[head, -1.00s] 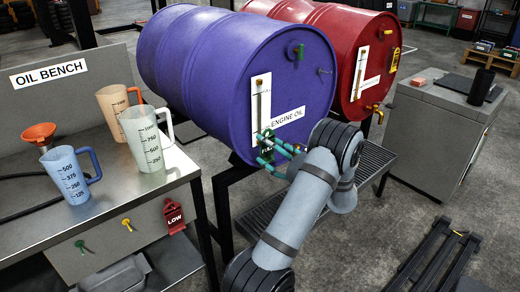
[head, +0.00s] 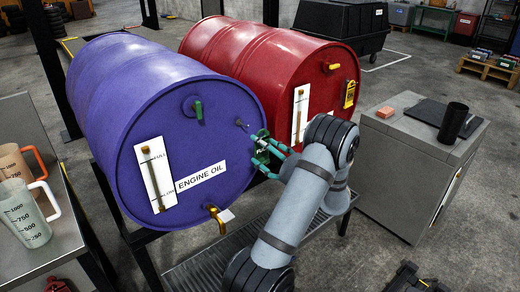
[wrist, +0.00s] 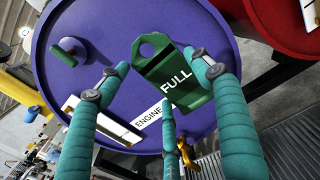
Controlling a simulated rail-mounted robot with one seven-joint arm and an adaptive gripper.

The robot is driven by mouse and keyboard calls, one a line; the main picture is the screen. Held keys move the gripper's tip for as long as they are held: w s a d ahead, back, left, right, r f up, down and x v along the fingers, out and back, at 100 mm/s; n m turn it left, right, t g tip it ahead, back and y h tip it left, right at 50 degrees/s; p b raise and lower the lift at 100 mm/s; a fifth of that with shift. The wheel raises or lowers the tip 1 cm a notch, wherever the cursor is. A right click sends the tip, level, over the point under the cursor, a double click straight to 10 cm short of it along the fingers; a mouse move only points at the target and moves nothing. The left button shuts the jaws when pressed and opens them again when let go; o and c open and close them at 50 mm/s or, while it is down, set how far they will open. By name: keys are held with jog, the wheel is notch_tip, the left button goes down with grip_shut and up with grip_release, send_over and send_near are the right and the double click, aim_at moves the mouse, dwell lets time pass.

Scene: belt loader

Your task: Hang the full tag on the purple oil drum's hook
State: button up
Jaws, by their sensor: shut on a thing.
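The purple oil drum (head: 150,85) lies on its side, its round face towards me. Its small hook (head: 241,123) sticks out at the upper right of the face. My gripper (head: 265,152), with teal fingers, is shut on the green full tag (head: 261,145), just below and right of the hook and in front of the face. In the wrist view, the tag (wrist: 172,82) shows its FULL lettering and the holed tab at its top, between the fingers of my gripper (wrist: 160,78). The tag looks apart from the hook. I cannot make out the hook in the wrist view.
A green plug (head: 197,110), a sight gauge (head: 155,173) and a yellow tap (head: 216,218) are on the purple face. A grey cabinet (head: 400,165) stands further right.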

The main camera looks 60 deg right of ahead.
jog(key=shift+d, duration=0.15)
jog(key=shift+w, duration=0.6)
jog(key=shift+f+p+x, duration=0.15)
jog(key=shift+f+x, duration=0.1)
jog(key=shift+x, duration=1.2)
jog(key=shift+f+p+x, duration=0.1)
jog(key=shift+f+x, duration=0.15)
jog(key=shift+x, duration=1.15)
jog(key=shift+f+p+x, duration=0.15)
jog(key=shift+f+x, duration=0.1)
jog(key=shift+x, duration=1.2)
jog(key=o, duration=1.2)
jog(key=shift+s, duration=0.1)
